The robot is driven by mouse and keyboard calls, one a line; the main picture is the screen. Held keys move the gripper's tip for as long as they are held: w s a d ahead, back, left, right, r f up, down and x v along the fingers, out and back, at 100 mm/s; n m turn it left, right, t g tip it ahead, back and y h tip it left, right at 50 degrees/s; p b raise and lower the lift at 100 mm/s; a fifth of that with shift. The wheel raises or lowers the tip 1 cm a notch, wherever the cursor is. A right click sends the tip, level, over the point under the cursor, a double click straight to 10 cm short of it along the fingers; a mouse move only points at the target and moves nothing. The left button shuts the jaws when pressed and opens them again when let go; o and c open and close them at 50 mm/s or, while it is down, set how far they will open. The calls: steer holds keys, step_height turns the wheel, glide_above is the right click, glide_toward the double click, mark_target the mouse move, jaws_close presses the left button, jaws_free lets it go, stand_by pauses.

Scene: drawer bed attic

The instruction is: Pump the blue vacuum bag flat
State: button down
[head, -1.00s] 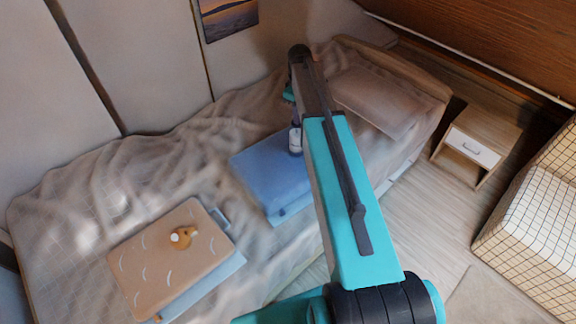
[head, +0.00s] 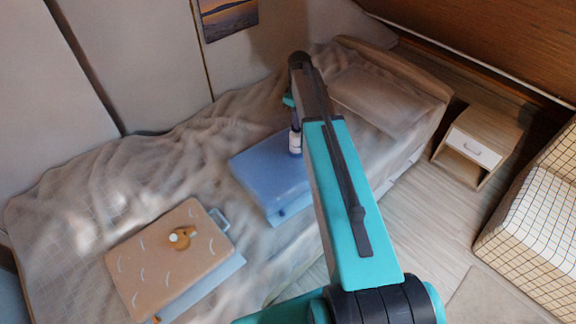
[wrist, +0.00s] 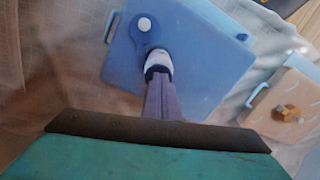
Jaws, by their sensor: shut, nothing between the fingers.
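The blue vacuum bag (head: 270,178) lies on the bed in the head view, partly behind my arm. A small white piece with a dark band (wrist: 158,64) stands over the bag; in the head view the white piece (head: 295,142) is below my gripper. My gripper (wrist: 160,82) is shut and points down at the bag, its tips at or near that piece. Whether they touch is unclear.
A tan bag (head: 165,265) with a small brown-and-white toy (head: 181,238) on it lies nearer on the bed. A pillow (head: 380,100) is at the bed's far end. A nightstand (head: 478,145) and a checked seat (head: 535,210) stand right of the bed.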

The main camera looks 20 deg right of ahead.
steer(key=shift+f, duration=0.6)
steer(key=shift+r+p, duration=1.45)
steer(key=shift+r, duration=1.55)
steer(key=shift+f, duration=0.2)
steer(key=shift+f+b, duration=0.7)
steer(key=shift+f, duration=0.65)
